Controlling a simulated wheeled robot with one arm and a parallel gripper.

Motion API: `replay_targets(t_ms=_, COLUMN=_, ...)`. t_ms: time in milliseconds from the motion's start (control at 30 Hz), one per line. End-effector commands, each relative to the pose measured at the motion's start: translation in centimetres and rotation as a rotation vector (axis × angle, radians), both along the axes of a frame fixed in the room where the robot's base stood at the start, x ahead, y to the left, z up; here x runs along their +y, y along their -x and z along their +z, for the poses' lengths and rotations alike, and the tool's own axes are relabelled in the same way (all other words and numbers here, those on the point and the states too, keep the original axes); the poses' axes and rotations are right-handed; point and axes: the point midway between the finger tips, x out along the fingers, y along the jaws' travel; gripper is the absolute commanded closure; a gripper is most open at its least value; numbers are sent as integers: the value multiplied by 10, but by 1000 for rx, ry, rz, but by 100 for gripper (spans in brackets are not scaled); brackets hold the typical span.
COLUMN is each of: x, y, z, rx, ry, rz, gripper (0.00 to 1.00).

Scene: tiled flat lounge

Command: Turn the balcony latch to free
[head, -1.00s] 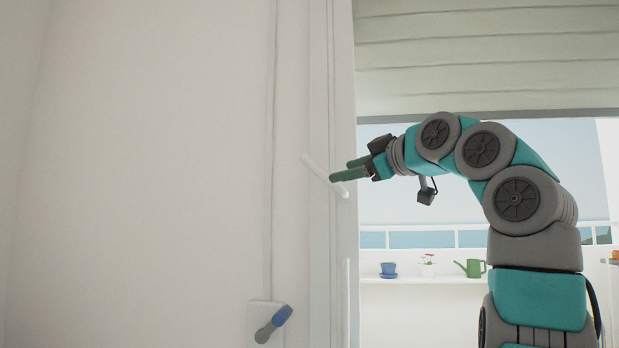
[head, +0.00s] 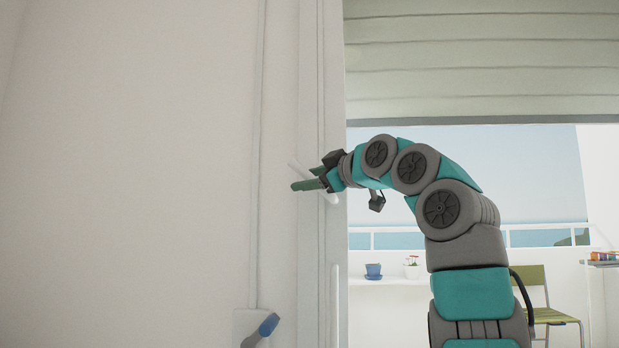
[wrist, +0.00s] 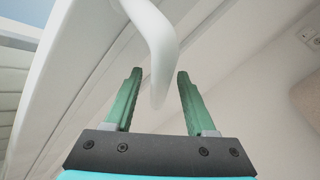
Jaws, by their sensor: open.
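The latch appears to be a white lever (head: 294,166) on the pale frame at the left of the balcony opening. It slants down to the right in the head view. My gripper (head: 306,179) is at the lever, its green fingers open and pointing left. In the wrist view the lever (wrist: 152,35) comes down from the top, bends, and its end lies between the two open fingers of my gripper (wrist: 160,72). A gap shows on each side of the lever there. My fingers hide part of the lever in the head view.
A blue-and-grey handle (head: 262,328) sits on a white plate low on the wall. A vertical white bar (head: 335,300) stands below the lever. A pale blind (head: 480,60) hangs over the opening. Outside are a blue pot (head: 373,271), a flower pot (head: 412,270) and a green chair (head: 548,312).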

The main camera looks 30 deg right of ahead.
Motion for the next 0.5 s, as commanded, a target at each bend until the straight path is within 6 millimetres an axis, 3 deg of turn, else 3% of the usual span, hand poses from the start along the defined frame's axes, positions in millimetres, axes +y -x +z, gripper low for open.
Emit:
replay_targets(t_ms=133, x=0, y=0, z=0, rx=-1, ry=0, rz=1, gripper=44)
replay_targets(t_ms=500, x=1, y=1, z=0, rx=-1, ry=0, rz=1, gripper=86)
